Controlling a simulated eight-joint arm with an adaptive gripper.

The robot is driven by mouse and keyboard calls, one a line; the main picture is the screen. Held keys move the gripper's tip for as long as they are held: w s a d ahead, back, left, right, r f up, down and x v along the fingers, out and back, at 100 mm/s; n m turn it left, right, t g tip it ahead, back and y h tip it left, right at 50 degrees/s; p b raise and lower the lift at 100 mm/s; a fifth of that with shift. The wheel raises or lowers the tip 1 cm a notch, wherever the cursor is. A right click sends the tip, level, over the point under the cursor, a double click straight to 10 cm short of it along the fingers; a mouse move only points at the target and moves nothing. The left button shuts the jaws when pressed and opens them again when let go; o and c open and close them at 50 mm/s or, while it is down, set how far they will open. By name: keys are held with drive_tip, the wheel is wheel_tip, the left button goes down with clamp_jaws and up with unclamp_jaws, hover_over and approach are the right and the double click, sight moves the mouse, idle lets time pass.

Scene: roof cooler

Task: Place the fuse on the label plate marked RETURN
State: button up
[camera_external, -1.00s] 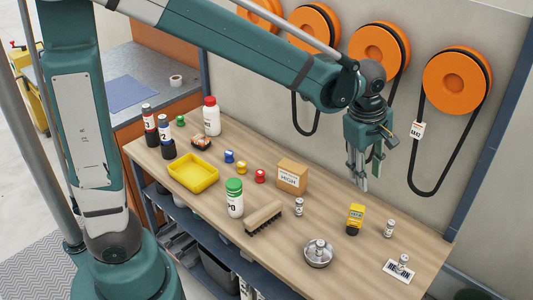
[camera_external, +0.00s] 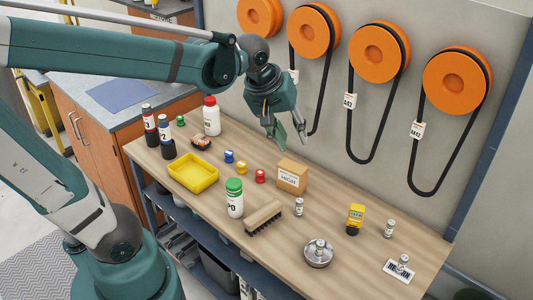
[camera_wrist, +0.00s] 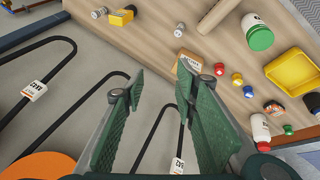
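A small silver-grey cylinder that looks like a fuse (camera_external: 403,260) stands on the white label plate (camera_external: 394,273) at the front right of the bench. It hides part of the plate's lettering, which reads as RETURN. Similar small cylinders stand apart: one right of the yellow device (camera_external: 390,227), one near the bench middle (camera_external: 299,207), and one in a round metal dish (camera_external: 319,246). My gripper (camera_external: 286,138) is raised above the back of the bench, far left of the plate. In the wrist view my gripper (camera_wrist: 161,80) is open, with nothing between its fingers.
A cardboard box (camera_external: 292,177) stands below and right of my gripper. A brush (camera_external: 264,217), a green-capped jar (camera_external: 234,200), a yellow tray (camera_external: 193,173) and bottles occupy the left and middle. Orange reels (camera_external: 379,51) with hanging black loops line the wall behind.

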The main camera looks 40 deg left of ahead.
drive_tip(key=s+a+f+m+t+y, duration=0.1)
drive_tip(key=s+a+m+t, duration=0.1)
drive_tip(key=s+a+m, duration=0.4)
drive_tip(key=shift+s+a, duration=1.6)
drive_tip(key=shift+a, duration=0.85)
